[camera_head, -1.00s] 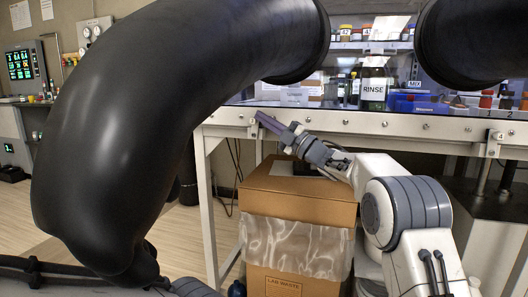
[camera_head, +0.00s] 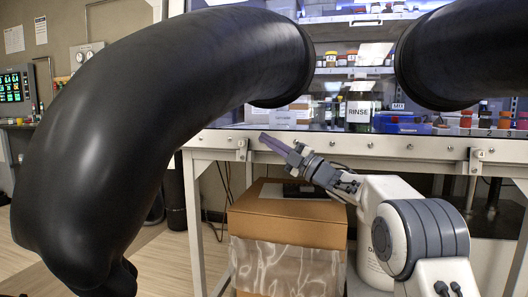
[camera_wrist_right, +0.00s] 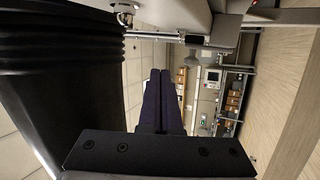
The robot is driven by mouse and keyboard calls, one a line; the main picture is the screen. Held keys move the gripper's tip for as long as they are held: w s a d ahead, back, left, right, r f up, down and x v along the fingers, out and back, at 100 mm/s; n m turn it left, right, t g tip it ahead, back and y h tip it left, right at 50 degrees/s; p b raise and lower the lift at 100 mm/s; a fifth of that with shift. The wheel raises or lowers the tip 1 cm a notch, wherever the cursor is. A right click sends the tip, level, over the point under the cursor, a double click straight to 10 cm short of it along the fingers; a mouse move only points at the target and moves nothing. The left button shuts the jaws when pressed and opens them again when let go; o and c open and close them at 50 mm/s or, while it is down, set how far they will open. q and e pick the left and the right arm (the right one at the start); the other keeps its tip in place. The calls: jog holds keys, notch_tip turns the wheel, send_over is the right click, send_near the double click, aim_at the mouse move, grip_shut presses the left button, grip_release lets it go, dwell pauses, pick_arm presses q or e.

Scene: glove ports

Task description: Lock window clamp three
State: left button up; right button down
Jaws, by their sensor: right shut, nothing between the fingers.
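A small metal window clamp (camera_head: 241,150) is mounted on the white front rail, left of centre in the head view; its number is not readable. Another clamp (camera_head: 477,160), marked 4, is on the same rail at the right. My right gripper (camera_head: 263,137) has purple fingers, shut and empty, with tips just right of and slightly above the left clamp, apparently apart from it. In the right wrist view the closed fingers (camera_wrist_right: 160,75) point down the middle, and a metal fitting (camera_wrist_right: 125,10) shows at the top. Whether the clamp is locked cannot be told. My left gripper is not in view.
A large black glove sleeve (camera_head: 130,120) fills the left and passes close to the left clamp. Another sleeve (camera_head: 460,55) hangs upper right. A cardboard box (camera_head: 288,215) stands under the bench. A RINSE bottle (camera_head: 358,115) is behind the window.

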jog(key=s+d+b, duration=0.2)
jog(key=s+d, duration=0.2)
jog(key=d, duration=0.3)
jog(key=shift+d+r, duration=0.3)
jog(key=shift+d, duration=0.05)
jog(key=shift+s, duration=0.1)
